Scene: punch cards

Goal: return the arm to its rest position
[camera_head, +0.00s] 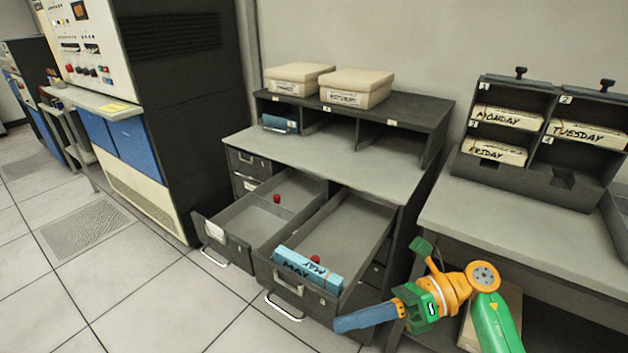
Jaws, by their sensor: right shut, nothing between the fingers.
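My right gripper (342,324) comes in from the lower right on my green and orange arm. Its blue fingers point left and are shut, with nothing between them. In the picture they lie just right of the front of the open right drawer (345,235); whether they touch it I cannot tell. A light blue card deck marked MAY (308,268) lies at the front of that drawer, apart from the gripper. My left gripper is not in view.
The open left drawer (255,222) holds no deck. Both drawers jut out over the floor. Two cream boxes (298,78) (355,87) sit on the cabinet's shelf. At right, a rack (565,187) on a grey table (500,220) holds decks marked MONDAY, TUESDAY and FRIDAY. Floor at left is clear.

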